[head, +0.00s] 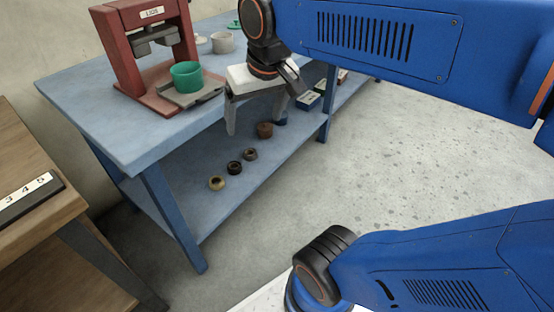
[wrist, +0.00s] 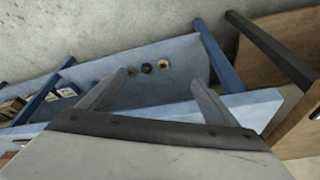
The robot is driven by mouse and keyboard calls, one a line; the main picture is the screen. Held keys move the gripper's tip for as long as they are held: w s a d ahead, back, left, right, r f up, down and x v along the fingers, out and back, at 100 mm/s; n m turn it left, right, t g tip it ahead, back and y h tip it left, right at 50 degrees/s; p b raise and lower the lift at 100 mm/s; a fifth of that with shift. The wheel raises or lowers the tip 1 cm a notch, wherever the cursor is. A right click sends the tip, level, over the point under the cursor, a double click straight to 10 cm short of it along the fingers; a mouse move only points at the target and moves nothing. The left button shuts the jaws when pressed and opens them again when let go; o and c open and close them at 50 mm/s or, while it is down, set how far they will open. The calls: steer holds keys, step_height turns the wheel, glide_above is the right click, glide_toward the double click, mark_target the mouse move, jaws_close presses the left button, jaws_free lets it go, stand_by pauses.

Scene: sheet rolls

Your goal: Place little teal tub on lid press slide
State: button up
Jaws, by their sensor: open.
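The teal tub (head: 186,75) stands upright on the grey slide (head: 194,92) of the red lid press (head: 128,45), on the blue table. The press carries a "LIDS" label, and its press head is above and behind the tub. My gripper (head: 262,115) is open and empty, to the right of the tub and slide and apart from them, by the table's front edge. In the wrist view my gripper's two fingers (wrist: 158,85) are spread with nothing between them. The tub and press do not show in the wrist view.
A white tub (head: 222,42) and a green item stand farther back on the blue table (head: 100,130). Several small rolls (head: 235,168) lie on its lower shelf, with boxes (head: 308,99) farther along. A wooden table (head: 30,215) with a numbered strip stands at left. The floor at right is clear.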

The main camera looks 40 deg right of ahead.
steer(key=s+f+n+t, duration=0.1)
steer(key=s+f, duration=0.6)
steer(key=f, duration=0.1)
steer(key=shift+s+d+f, duration=0.2)
steer(key=shift+d+f, duration=0.15)
steer(key=shift+d, duration=0.1)
